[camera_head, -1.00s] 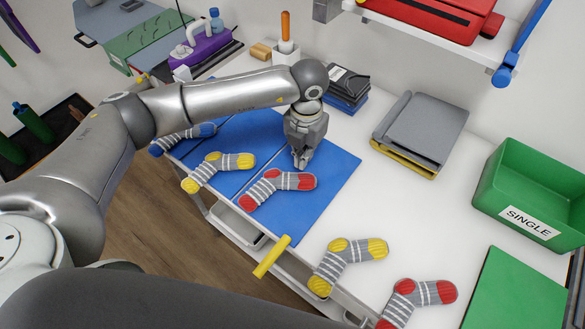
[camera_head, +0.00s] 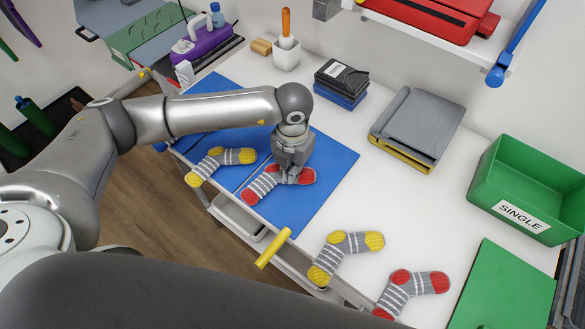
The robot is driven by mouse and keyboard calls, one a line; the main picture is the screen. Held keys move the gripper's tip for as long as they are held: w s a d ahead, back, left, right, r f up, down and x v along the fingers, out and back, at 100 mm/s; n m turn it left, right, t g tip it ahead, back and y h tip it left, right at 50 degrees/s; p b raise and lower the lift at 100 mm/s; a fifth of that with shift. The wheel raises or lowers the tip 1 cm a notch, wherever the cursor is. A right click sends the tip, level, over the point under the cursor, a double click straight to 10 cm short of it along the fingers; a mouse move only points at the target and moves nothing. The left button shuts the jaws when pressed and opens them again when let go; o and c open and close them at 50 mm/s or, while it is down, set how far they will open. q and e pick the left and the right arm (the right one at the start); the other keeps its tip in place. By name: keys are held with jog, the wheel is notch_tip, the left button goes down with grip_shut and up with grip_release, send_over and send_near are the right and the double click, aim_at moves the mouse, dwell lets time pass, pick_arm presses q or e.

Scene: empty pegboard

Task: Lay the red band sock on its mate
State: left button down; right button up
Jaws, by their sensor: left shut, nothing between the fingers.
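A grey-striped sock with red toe and heel (camera_head: 268,193) lies on the blue mat (camera_head: 318,190). A matching red-and-grey striped sock (camera_head: 398,290) lies on the white table at the lower right. My left gripper (camera_head: 284,180) is shut and empty, with its fingertips at the upper middle of the red sock on the mat. It hides part of that sock's upper edge. Whether the tips touch the fabric cannot be told. My right gripper is not in view.
A yellow-banded sock (camera_head: 210,169) lies left on the mat and another (camera_head: 333,257) on the table. A green SINGLE bin (camera_head: 520,216), a green mat (camera_head: 503,290), a grey tray (camera_head: 415,125) and black-and-blue cases (camera_head: 341,81) stand around.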

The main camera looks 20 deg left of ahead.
pick_arm(q)
jog(key=shift+w+f+b, duration=0.2)
jog(key=shift+f+b, duration=0.1)
jog(key=shift+f, duration=0.05)
jog(key=shift+w+d+b, duration=0.2)
jog(key=shift+w+b, duration=0.25)
jog(key=shift+w, duration=0.15)
jog(key=shift+w+d+b, duration=0.15)
jog(key=shift+w+b, duration=0.3)
jog(key=shift+w, duration=0.1)
jog(key=shift+w+r, duration=0.1)
jog(key=shift+w, duration=0.05)
